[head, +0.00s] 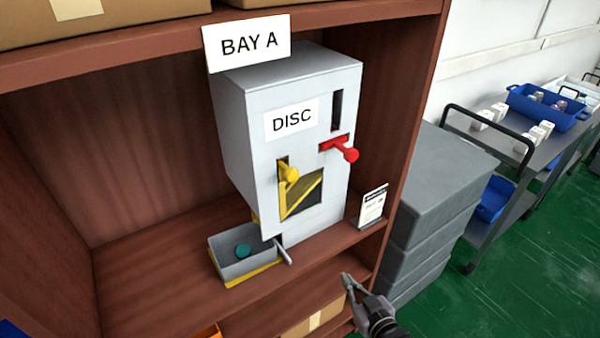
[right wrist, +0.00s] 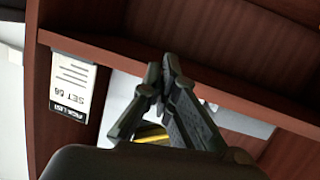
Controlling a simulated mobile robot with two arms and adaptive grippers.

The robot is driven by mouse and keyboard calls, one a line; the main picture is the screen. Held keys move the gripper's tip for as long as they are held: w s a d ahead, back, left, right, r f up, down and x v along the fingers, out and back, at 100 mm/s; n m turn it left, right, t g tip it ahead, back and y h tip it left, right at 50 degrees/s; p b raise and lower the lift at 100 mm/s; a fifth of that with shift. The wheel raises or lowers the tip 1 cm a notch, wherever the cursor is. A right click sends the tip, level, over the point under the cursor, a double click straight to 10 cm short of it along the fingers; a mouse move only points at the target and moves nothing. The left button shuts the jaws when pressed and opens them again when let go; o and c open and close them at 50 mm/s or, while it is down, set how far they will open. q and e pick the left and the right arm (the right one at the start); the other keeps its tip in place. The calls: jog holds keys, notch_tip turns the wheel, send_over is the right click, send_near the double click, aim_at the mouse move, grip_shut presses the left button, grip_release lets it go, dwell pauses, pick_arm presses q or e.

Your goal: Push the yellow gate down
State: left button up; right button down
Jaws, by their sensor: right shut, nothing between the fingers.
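The grey dispenser (head: 235,140) labelled DISC stands on the wooden shelf. On its front, the yellow gate (head: 300,195) sits at a dark opening, with a yellow knob (head: 288,173) at the upper left of that opening. My right gripper (head: 346,279) is in front of the shelf, low and to the right of the gate and apart from it. Its fingers are shut and empty, and they also show in the right wrist view (right wrist: 161,68), where they partly hide a small yellow patch that I cannot identify. My left gripper is not in view.
A red lever (head: 345,152) sticks out right of the gate. A grey tray (head: 222,268) with a teal disc (head: 243,250) sits below left. A pick list card (head: 372,207) stands right of the dispenser; grey crates (head: 435,210) are stacked beyond the shelf wall.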

jog(key=s+a+r+n+t+y, duration=0.1)
jog(key=a+r+t+y, duration=0.15)
jog(key=r, duration=0.85)
jog(key=s+a+r+n+t+y, duration=0.1)
jog(key=s+a+r+n+y, duration=0.15)
jog(key=r, duration=0.85)
jog(key=s+a+r+n+t+y, duration=0.1)
jog(key=a+r+t+y, duration=0.15)
jog(key=r, duration=0.95)
jog(key=w+a+r+g+p, duration=0.1)
jog(key=w+a+r+p, duration=0.4)
jog(key=w, duration=0.3)
jog(key=shift+m+y, duration=0.25)
jog(key=shift+y, duration=0.2)
jog(key=f, duration=0.5)
jog(key=shift+w+b, duration=0.3)
jog(key=shift+b, duration=0.05)
notch_tip(320, 180, down, 8)
jog(key=b, duration=0.5)
jog(key=shift+r+b, duration=0.25)
jog(key=shift+b, duration=0.1)
